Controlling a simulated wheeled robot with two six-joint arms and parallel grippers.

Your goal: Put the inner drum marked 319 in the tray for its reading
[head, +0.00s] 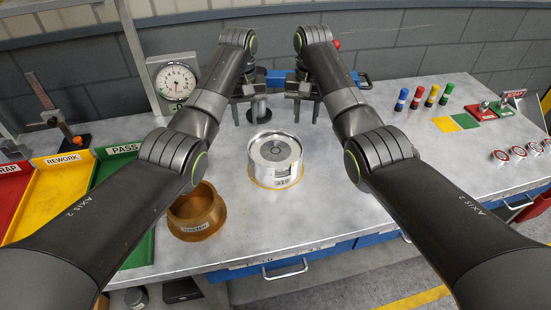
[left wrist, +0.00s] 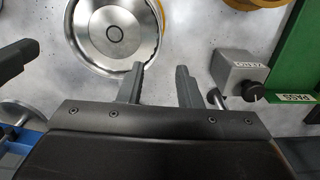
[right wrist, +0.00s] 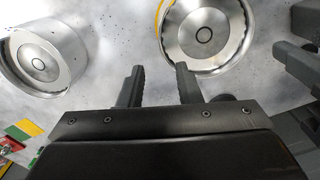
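A silver drum (head: 275,152) with a ringed top stands mid-table on a yellowish base ring; its small front label seems to read 319, not sharply. It shows in the left wrist view (left wrist: 115,25) and right wrist view (right wrist: 208,38). A second silver drum (right wrist: 40,62) shows in the right wrist view; my right arm seems to hide it in the head view. The trays are red (head: 10,190), yellow REWORK (head: 50,200) and green PASS (head: 125,160), at the left. My left gripper (head: 250,100) and right gripper (head: 302,98) are open and empty, behind the drum.
A brass-coloured ring-shaped part (head: 197,212) with a label stands front left of the drum. A dial gauge (head: 175,82) stands at the back left, with a small labelled block (left wrist: 240,72) near it. Coloured pegs (head: 430,95) and mats (head: 463,121) are at the right.

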